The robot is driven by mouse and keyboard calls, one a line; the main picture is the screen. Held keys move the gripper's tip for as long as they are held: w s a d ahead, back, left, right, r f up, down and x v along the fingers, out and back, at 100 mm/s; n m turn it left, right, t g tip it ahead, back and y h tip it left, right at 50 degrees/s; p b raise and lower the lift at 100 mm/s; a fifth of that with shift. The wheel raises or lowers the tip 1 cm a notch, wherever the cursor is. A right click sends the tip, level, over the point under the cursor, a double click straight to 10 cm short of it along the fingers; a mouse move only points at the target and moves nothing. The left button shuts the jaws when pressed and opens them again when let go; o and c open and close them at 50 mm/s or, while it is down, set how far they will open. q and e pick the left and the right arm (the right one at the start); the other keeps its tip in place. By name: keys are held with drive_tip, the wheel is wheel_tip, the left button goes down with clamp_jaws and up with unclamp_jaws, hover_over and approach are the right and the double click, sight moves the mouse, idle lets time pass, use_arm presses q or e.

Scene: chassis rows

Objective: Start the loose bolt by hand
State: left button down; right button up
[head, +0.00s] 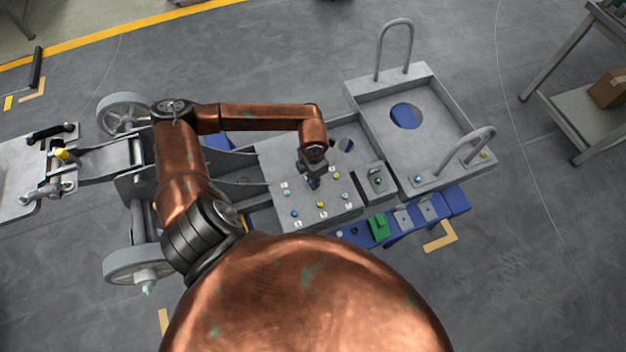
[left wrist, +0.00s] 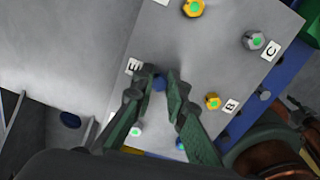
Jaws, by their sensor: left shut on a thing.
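My left gripper (head: 313,183) reaches down over a grey plate (head: 268,163) on the chassis. In the left wrist view its fingertips (left wrist: 160,84) are shut on a small blue bolt (left wrist: 160,80) beside the label E. The fingers hide much of it, and I cannot tell whether it sits in a hole. Other bolts stand around it on the plate: a yellow one (left wrist: 193,8), a grey one (left wrist: 254,40) by label C, a yellow one (left wrist: 213,101) by label B, a pale one (left wrist: 136,129) and a blue one (left wrist: 181,144). My right gripper is not in view.
A grey tray (head: 375,100) with two upright loop handles stands right of the plate. A blue rail (head: 455,200) with a green block (head: 378,227) runs along the near side. Wheels (head: 125,112) lie at left. A cart (head: 580,110) stands far right. Floor between is clear.

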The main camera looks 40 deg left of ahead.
use_arm(q)
drive_tip(key=m+b, duration=0.1)
drive_tip(key=m, duration=0.1)
drive_tip(key=shift+f+m+b, duration=0.2)
drive_tip(key=shift+m+b, duration=0.1)
drive_tip(key=shift+m, duration=0.1)
drive_tip(key=shift+s+r+m+b, duration=0.15)
drive_tip(key=shift+m+b, duration=0.25)
drive_tip(key=shift+m, duration=0.8)
drive_tip(key=c, duration=1.8)
unclamp_jaws()
drive_tip(key=shift+c, duration=0.2)
wheel_tip(320, 180, up, 12)
